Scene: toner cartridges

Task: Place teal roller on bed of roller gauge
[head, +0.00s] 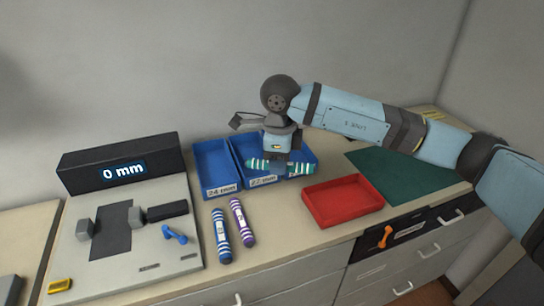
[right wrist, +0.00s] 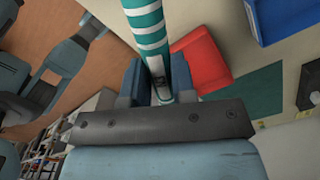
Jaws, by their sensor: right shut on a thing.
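The teal-and-white striped roller (head: 300,168) is held level in my right gripper (head: 281,160), in front of the blue bins. In the right wrist view the roller (right wrist: 148,25) runs up between the two fingers (right wrist: 155,82), which are shut on it. The roller gauge (head: 130,240) is a grey plate at the left, with a dark bed (head: 111,230) between two grey jaw blocks. Its black display (head: 124,170) reads 0 mm. The bed is bare. My left gripper is in neither view.
Blue-striped (head: 221,236) and purple-striped (head: 242,222) rollers lie between the gauge and the red tray (head: 343,200). Blue bins (head: 214,165) marked 24 mm and 22 mm stand at the back. A dark green mat (head: 395,172) lies at right.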

